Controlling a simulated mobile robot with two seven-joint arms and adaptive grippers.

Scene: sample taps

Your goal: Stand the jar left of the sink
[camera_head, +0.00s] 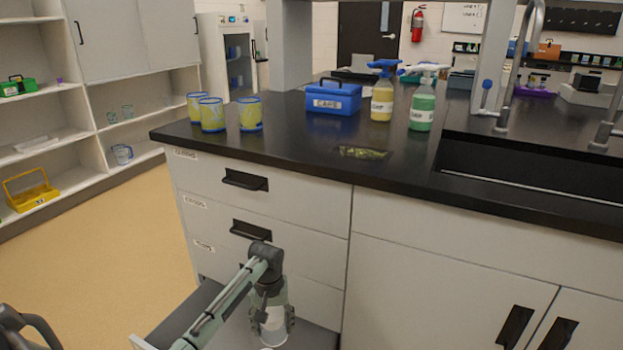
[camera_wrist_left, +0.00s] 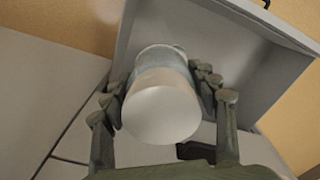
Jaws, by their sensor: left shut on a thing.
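My left gripper (camera_head: 270,304) reaches down into an open lower drawer (camera_head: 190,315) and is shut on a white jar (camera_head: 274,326). In the left wrist view the jar (camera_wrist_left: 160,105) sits between both fingers of the gripper (camera_wrist_left: 162,100), its pale round end facing the camera, with the grey drawer (camera_wrist_left: 215,40) behind it. I cannot tell whether the jar still touches the drawer floor. The sink (camera_head: 535,170) is set in the black counter at the right. My right gripper does not show.
On the counter (camera_head: 290,150) stand several yellow cups with blue rims (camera_head: 212,115), a blue box (camera_head: 333,97), a yellow spray bottle (camera_head: 382,98) and a green one (camera_head: 422,108). A green packet (camera_head: 362,153) lies nearer the front edge. Bare counter lies between packet and sink.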

